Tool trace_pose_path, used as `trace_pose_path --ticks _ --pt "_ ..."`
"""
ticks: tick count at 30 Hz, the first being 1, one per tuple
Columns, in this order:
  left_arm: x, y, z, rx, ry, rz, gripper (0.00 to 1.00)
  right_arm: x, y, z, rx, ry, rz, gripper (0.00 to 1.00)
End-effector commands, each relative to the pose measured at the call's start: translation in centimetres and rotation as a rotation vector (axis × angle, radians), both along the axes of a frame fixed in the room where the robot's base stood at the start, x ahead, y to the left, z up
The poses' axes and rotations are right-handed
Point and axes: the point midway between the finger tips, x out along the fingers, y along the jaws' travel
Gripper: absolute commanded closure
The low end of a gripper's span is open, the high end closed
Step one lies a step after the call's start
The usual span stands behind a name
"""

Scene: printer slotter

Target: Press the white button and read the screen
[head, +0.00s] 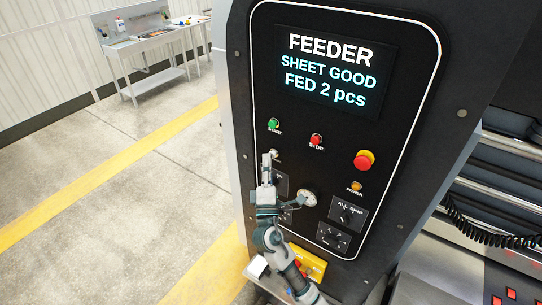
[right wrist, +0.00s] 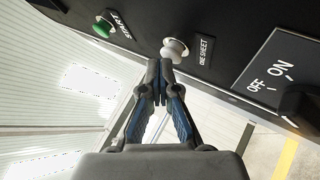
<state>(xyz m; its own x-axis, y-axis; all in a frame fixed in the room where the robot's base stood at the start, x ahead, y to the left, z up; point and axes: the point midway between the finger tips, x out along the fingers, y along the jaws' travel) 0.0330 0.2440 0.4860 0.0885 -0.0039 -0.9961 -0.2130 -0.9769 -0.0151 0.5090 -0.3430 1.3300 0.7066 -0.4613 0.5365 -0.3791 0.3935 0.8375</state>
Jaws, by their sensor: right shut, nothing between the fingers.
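The white button (right wrist: 174,50), labelled ONE SHEET, shows in the right wrist view just beyond my right fingertips. In the head view a small part of the white button (head: 275,154) shows beside the fingertips. My right gripper (head: 267,158) is shut and empty, pointing up at the panel; its closed tips also show in the right wrist view (right wrist: 160,68). I cannot tell whether the tips touch the button. The screen (head: 328,70) is lit and reads "FEEDER", "SHEET GOOD", "FED 2 pcs". My left gripper is not in view.
The black panel also holds a green START button (head: 273,125), a red STOP button (head: 316,140), a red and yellow emergency knob (head: 364,160), an orange POWER lamp (head: 356,187) and an ALL SKIP switch (head: 347,216). A metal workbench (head: 150,47) stands far left; the floor between is clear.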

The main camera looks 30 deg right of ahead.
Motion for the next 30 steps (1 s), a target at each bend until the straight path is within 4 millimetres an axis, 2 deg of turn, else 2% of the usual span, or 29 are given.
trace_pose_path --ticks 6,19,30 --pt "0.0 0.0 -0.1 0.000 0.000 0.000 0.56 -0.5 1.0 -0.1 0.003 0.000 0.001 1.00" --pt "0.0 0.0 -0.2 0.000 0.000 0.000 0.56 -0.6 1.5 -0.1 0.001 0.001 0.001 1.00" --pt "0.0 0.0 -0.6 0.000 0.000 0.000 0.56 -1.9 4.7 -0.2 0.003 0.000 0.004 1.00"
